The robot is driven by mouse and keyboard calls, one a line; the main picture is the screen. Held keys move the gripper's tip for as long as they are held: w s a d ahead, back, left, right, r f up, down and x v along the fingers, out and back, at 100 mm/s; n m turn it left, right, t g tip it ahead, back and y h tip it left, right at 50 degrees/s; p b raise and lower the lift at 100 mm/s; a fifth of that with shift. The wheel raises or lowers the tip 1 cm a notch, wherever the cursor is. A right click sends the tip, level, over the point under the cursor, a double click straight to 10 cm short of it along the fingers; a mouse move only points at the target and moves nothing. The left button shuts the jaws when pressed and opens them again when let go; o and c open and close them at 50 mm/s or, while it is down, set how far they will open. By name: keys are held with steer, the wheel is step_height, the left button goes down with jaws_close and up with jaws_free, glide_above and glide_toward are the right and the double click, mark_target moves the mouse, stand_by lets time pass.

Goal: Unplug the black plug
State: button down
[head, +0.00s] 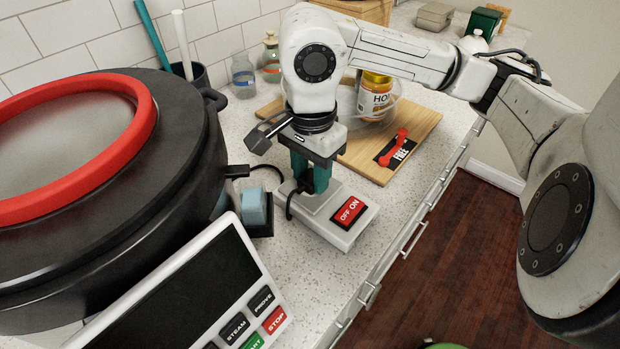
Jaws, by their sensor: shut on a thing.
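My gripper (311,184) points down with teal fingers and is shut on the plug. The fingers partly hide the plug, so I cannot tell whether it is still seated in its socket.
A large black cooker (190,160) with a red-rimmed lid and control panel (215,290) fills the left. A blue block (256,208) sits left of the strip. The counter edge drops to the floor at right.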

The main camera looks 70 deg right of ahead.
mark_target(310, 176)
steer(key=shift+r, duration=0.1)
steer(key=shift+r+p, duration=1.1)
steer(key=shift+r, duration=1.9)
steer(key=shift+d, duration=0.1)
